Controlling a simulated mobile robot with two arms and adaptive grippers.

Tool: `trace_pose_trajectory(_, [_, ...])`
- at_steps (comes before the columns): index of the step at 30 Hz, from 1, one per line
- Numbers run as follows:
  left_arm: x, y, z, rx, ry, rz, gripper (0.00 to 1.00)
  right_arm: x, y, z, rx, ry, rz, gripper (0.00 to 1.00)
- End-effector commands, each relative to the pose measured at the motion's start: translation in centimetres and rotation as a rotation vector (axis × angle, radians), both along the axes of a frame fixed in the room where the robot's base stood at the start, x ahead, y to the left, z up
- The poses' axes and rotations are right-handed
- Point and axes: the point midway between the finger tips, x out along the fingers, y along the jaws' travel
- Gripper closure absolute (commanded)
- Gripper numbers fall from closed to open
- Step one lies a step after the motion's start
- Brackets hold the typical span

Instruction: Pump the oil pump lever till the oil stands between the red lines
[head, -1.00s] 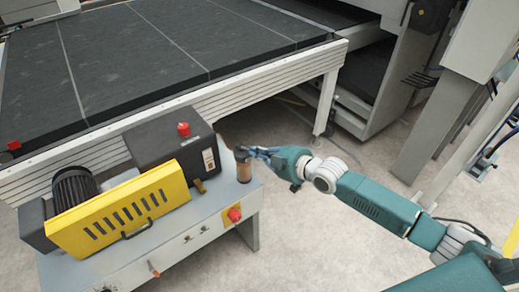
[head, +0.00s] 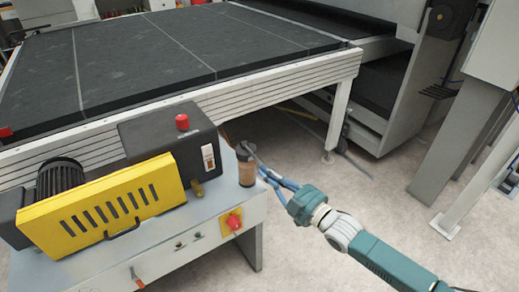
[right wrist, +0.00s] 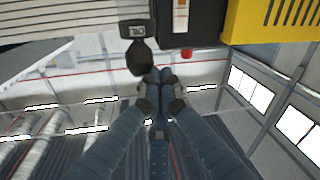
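The oil pump stands on the right end of the grey machine cabinet. Its reservoir (head: 247,173) is clear with brown oil low in it; red lines are too small to make out. A thin grey lever (head: 254,153) slants from its top down to the right. My right gripper (head: 263,171) is just right of the pump, by the lever's end; contact is unclear. In the right wrist view its fingertips (right wrist: 160,73) come together with nothing visible between them, close to a dark rounded part (right wrist: 139,57) below an OIL label (right wrist: 138,30). My left gripper is out of view.
A black box with a red cap (head: 182,122) and a yellow slotted guard (head: 100,208) stand left of the pump. A red knob (head: 234,221) is on the cabinet front. The conveyor bed (head: 170,60) lies behind. The floor right of the cabinet is clear.

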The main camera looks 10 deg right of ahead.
Motion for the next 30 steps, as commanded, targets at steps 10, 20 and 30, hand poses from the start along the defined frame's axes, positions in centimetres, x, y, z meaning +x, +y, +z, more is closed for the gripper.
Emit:
trace_pose_trajectory(10, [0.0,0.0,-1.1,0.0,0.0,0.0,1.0,0.0,-0.1,-1.4,-0.004,0.008,-0.002,1.0])
trace_pose_trajectory(20, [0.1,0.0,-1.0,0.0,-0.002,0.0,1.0,0.0,-0.1,-1.4,-0.004,0.009,-0.003,1.0])
trace_pose_trajectory(30, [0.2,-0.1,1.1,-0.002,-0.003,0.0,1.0,0.5,0.1,1.1,-0.003,0.006,-0.004,1.0])
